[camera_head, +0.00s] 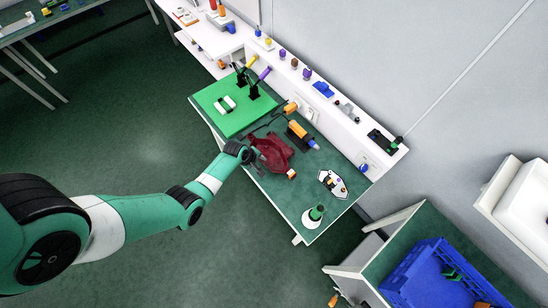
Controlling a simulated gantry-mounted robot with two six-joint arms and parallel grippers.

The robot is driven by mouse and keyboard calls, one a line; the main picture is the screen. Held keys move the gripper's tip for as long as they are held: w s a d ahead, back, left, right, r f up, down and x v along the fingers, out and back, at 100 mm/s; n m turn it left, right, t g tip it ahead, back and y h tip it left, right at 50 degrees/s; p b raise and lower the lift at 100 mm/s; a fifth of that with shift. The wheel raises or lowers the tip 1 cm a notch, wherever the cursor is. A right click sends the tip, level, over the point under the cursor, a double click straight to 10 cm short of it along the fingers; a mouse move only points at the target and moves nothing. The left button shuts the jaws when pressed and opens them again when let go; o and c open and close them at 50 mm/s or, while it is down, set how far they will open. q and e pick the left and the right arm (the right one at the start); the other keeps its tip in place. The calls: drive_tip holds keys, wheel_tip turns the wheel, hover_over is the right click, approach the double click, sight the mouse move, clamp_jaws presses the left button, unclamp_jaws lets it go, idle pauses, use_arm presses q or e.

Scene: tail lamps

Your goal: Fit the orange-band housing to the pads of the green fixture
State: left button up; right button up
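The dark red housing (274,152) lies on the dark green table top, with an orange and white piece (292,174) at its lower right end. The green fixture (224,118) is a flat bright green plate at the table's far left end. It carries white pads (226,104) and two black clamps with a yellow handle (251,62) and a purple handle (264,74). My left gripper (259,158) is at the left edge of the housing. Its fingers are small and dark, so I cannot tell whether they are open or hold the housing. My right gripper is out of view.
An orange and black power tool (298,130) lies behind the housing. A white plate with small parts (333,184) and a green item on a white disc (315,213) stand to the right. A white shelf (340,108) runs along the back. A blue crate (425,262) is at lower right.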

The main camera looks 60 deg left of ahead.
sight(267, 166)
use_arm(q)
drive_tip(key=b+x, duration=0.4)
drive_tip(key=x, duration=0.3)
drive_tip(key=shift+s+a+f, duration=0.1)
drive_tip(key=shift+f, duration=0.2)
drive_tip(key=shift+r, duration=0.15)
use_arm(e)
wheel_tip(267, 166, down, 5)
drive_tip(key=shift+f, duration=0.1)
use_arm(q)
drive_tip(key=shift+f+b, duration=0.3)
drive_tip(key=shift+b, duration=0.05)
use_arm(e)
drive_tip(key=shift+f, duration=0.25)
use_arm(q)
clamp_jaws()
idle(0.8)
